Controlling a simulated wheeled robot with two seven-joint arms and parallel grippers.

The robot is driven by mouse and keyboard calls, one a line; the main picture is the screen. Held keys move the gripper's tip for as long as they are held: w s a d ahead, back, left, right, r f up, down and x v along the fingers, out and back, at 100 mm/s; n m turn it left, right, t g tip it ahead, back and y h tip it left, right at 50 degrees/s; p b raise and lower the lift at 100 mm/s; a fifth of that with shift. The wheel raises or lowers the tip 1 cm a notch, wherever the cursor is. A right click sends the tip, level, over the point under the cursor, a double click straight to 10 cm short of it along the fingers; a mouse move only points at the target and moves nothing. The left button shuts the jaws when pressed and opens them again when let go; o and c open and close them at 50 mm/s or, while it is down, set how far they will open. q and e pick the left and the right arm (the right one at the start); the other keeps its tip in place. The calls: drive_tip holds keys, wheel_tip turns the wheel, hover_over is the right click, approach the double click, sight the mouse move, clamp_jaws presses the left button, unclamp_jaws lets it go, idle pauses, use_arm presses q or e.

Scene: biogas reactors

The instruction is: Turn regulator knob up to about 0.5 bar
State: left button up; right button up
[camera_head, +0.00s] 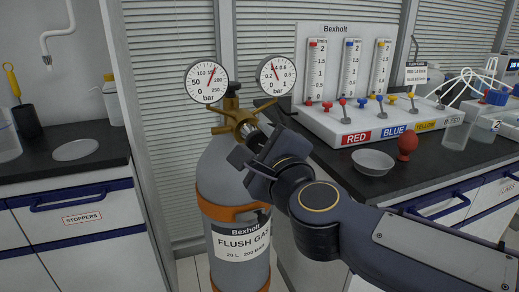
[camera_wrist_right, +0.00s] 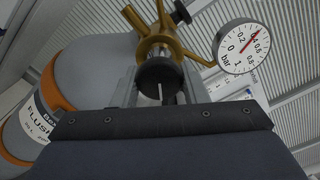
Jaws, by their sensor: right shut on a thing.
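The gas cylinder (camera_head: 215,185) labelled FLUSH GAS stands upright with a brass regulator (camera_head: 236,117) on top. The regulator's low-pressure gauge (camera_head: 276,76) reads 0 to 1 bar. Its red needle points near 0.4, and the gauge also shows in the wrist view (camera_wrist_right: 243,48). The high-pressure gauge (camera_head: 206,82) is on the left. My right gripper (camera_head: 250,150) is at the regulator's front, shut on the black regulator knob (camera_wrist_right: 160,74), which sits between its fingers in the wrist view. In the head view the gripper mostly hides the knob. My left gripper is not in view.
A dark bench (camera_head: 440,160) on the right carries a Bexholt flowmeter panel (camera_head: 345,65), a white dish (camera_head: 373,162) and a red bulb (camera_head: 407,143). A left bench (camera_head: 100,160) has drawers. The cylinder stands in the gap between them.

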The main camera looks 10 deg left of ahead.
drive_tip(key=shift+f+m+b, duration=0.15)
drive_tip(key=shift+m+b, duration=0.5)
drive_tip(key=shift+m, duration=0.95)
drive_tip(key=o, duration=0.9)
drive_tip(key=shift+c, duration=0.2)
drive_tip(key=shift+s, duration=0.1)
drive_tip(key=p+v, duration=0.1)
drive_tip(key=v, duration=0.6)
drive_tip(key=shift+s+d, duration=0.2)
drive_tip(key=shift+s, duration=0.1)
